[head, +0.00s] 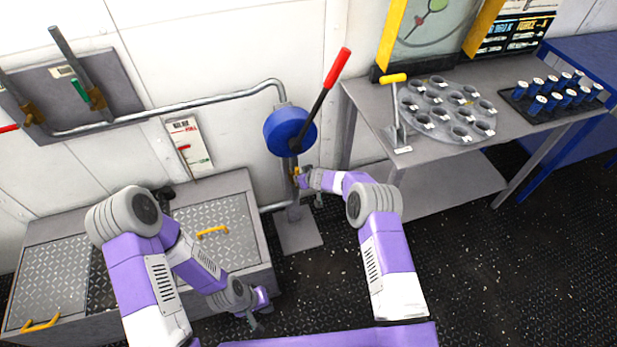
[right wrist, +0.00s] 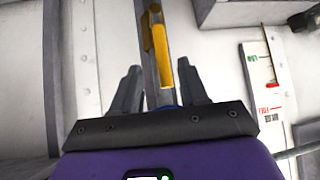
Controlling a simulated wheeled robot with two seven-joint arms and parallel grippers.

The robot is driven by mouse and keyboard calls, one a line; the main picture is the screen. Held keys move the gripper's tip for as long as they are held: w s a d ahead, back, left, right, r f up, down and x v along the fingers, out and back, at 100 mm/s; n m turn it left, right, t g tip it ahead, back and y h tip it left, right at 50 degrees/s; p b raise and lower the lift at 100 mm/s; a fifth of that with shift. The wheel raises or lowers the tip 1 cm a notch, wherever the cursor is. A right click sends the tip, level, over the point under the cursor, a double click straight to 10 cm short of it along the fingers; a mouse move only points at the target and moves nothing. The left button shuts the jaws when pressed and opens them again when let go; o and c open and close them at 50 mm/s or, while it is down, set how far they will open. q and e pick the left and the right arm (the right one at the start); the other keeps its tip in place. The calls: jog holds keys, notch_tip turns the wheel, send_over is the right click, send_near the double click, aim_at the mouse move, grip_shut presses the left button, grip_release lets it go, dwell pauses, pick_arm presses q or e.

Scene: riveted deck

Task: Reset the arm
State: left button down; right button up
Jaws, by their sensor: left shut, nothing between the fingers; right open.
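My right gripper (head: 305,180) is beside the grey post under the blue drum, close to a small yellow handle (head: 295,171). In the right wrist view its two fingers (right wrist: 158,88) are apart, and the yellow handle (right wrist: 159,45) shows ahead, roughly between them. I cannot tell whether they touch it. My left gripper (head: 256,322) hangs low in front of the metal bench, near the floor. It is shut and empty.
A blue drum (head: 284,132) with a red-tipped lever (head: 324,95) stands above the right gripper. A table (head: 366,99) with a holed disc (head: 448,108) is to the right. A plated bench (head: 256,236) with yellow handles is left. Dark floor (head: 480,260) lies open at right.

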jog(key=shift+s+d+r, duration=0.1)
jog(key=shift+s+r, duration=0.35)
jog(key=s+d+f+m+g+y+p, duration=0.1)
jog(key=s+f+m+g, duration=0.1)
jog(key=s, duration=0.8)
jog(key=s+d+f+m+g+p, duration=0.1)
jog(key=s+f+m+g+p, duration=0.1)
jog(key=s, duration=0.9)
jog(key=s+d+r+m+g, duration=0.1)
jog(key=s+r, duration=0.1)
jog(key=s, duration=0.9)
jog(key=s+d+r+m+g+p, duration=0.1)
jog(key=s+r+m+g, duration=0.1)
jog(key=s, duration=1)
jog(key=shift+d+r+g, duration=0.3)
jog(key=shift+r, duration=0.2)
